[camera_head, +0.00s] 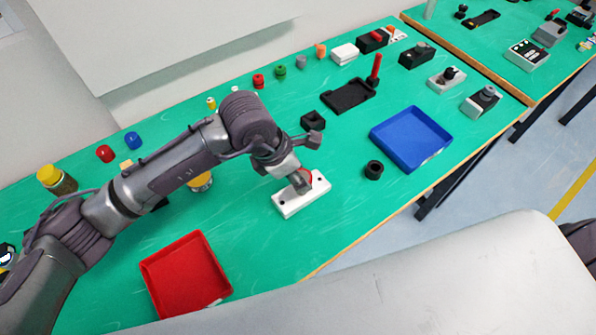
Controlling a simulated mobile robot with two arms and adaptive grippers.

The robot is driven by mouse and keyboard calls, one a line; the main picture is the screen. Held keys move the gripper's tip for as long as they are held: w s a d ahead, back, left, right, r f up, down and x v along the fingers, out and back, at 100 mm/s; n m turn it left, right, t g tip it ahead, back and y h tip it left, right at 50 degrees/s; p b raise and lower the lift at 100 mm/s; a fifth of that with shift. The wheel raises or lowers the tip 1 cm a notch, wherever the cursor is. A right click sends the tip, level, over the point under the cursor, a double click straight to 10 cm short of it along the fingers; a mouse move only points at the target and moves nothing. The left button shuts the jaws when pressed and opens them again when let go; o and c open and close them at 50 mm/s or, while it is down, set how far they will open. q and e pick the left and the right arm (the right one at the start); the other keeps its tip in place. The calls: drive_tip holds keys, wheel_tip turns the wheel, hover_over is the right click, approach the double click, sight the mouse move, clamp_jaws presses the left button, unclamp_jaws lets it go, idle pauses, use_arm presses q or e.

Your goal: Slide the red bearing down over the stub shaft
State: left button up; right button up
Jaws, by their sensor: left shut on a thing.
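My left gripper (301,183) reaches in from the left and points down at the white block (290,204). It is shut on the red bearing (307,175), of which only a small red part shows beside the fingers. The bearing is over the middle of the block, between dark holes at its ends. The stub shaft cannot be seen behind the gripper, so I cannot tell whether the bearing is around it or above it. My right gripper is not in view.
A red tray (163,263) lies at the front left and a blue tray (441,149) to the right. A black ring (374,170) stands between the block and the blue tray. A black holder (335,99) and several small parts line the back. The green table's front edge is close.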

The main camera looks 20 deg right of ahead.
use_arm(q)
drive_tip(key=shift+f+b, duration=0.65)
drive_tip(key=shift+f, duration=0.05)
drive_tip(key=o, duration=1.2)
drive_tip(key=v, duration=1.2)
